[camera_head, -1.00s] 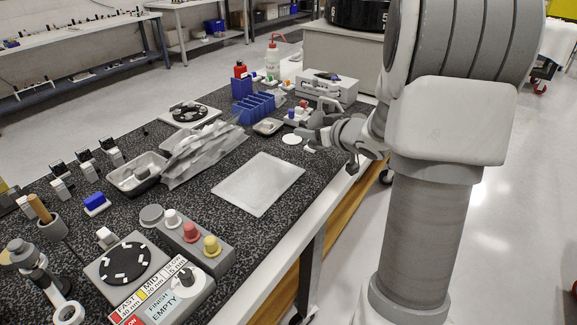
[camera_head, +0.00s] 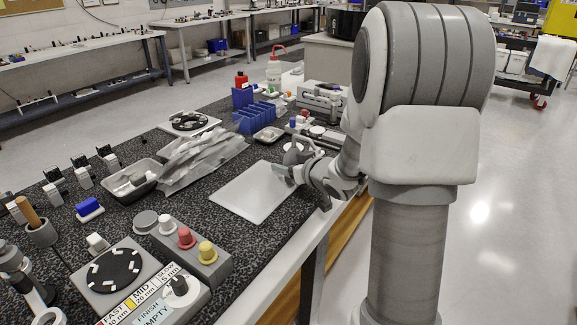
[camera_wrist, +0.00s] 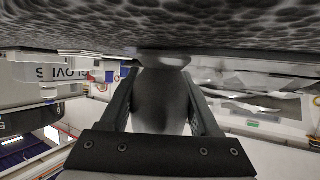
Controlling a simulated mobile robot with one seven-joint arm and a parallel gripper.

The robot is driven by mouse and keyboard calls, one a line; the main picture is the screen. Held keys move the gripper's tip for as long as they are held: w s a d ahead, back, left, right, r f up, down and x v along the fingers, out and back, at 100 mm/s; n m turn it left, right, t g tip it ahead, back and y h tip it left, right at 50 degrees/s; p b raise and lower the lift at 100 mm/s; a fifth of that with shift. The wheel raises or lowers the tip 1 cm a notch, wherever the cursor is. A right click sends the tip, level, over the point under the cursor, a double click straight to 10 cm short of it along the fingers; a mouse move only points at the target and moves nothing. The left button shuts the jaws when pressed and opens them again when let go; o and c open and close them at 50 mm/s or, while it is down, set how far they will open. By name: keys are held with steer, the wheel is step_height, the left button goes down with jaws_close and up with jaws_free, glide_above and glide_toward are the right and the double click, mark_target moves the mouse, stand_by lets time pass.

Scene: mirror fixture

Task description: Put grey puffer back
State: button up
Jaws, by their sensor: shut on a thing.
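My gripper (camera_head: 287,172) is over the right edge of a pale flat sheet (camera_head: 245,195) on the dark speckled table. In the wrist view my gripper (camera_wrist: 163,95) is shut on the grey puffer (camera_wrist: 160,105), a smooth grey bulb with a lighter, wider end. That lighter end points toward the speckled surface; I cannot tell whether it touches. In the head view the puffer is too small to make out clearly.
At the near left a grey block (camera_head: 205,252) carries white, red and yellow knobs, beside a control box (camera_head: 182,292). A small rack with coloured bottles (camera_head: 303,118) stands farther back.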

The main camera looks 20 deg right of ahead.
steer(key=shift+f, duration=0.15)
steer(key=o, duration=0.8)
steer(key=shift+r, duration=0.2)
steer(key=p+v, duration=0.2)
steer(key=v, duration=0.8)
steer(key=shift+s+d+r+p, duration=0.1)
steer(key=shift+s+r+p, duration=0.05)
steer(key=shift+s+p, duration=0.15)
steer(key=shift+s+d+r, duration=0.1)
steer(key=shift+s+r, duration=0.05)
steer(key=shift+s, duration=0.5)
